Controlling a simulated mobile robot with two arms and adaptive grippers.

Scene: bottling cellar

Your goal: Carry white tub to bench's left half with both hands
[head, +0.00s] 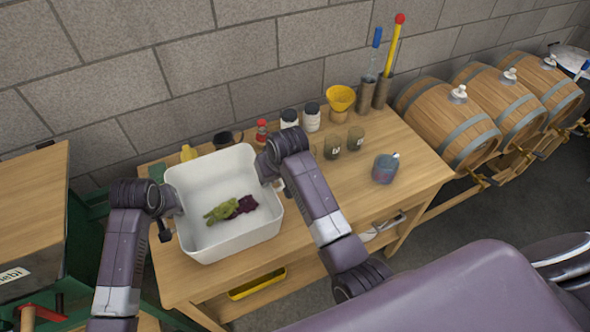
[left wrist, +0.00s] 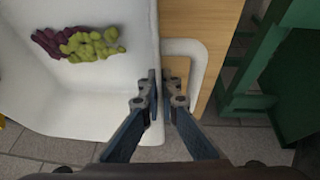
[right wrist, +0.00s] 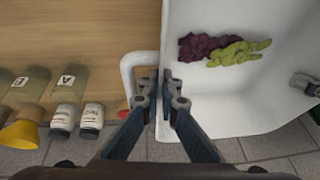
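The white tub (head: 198,249) is at the left end of the wooden bench (head: 420,178), its near side reaching past the front edge. Whether its base touches the bench is hidden. Green and dark purple grape bunches (head: 232,209) lie inside. My left gripper (head: 172,205) is at its left wall, my right gripper (head: 268,172) at its right wall. In the left wrist view, the fingers (left wrist: 161,92) close on the wall beside a white loop handle (left wrist: 203,50). In the right wrist view, the fingers (right wrist: 161,92) likewise straddle the opposite wall, close together, by its handle (right wrist: 126,72).
Behind and right of the tub stand a red-capped bottle (head: 261,131), white jars (head: 312,117), a yellow funnel (head: 340,99), cups (head: 355,138) and a blue-grey jug (head: 385,168). Barrels (head: 448,118) lie right of the bench. Bare bench top lies around the jug.

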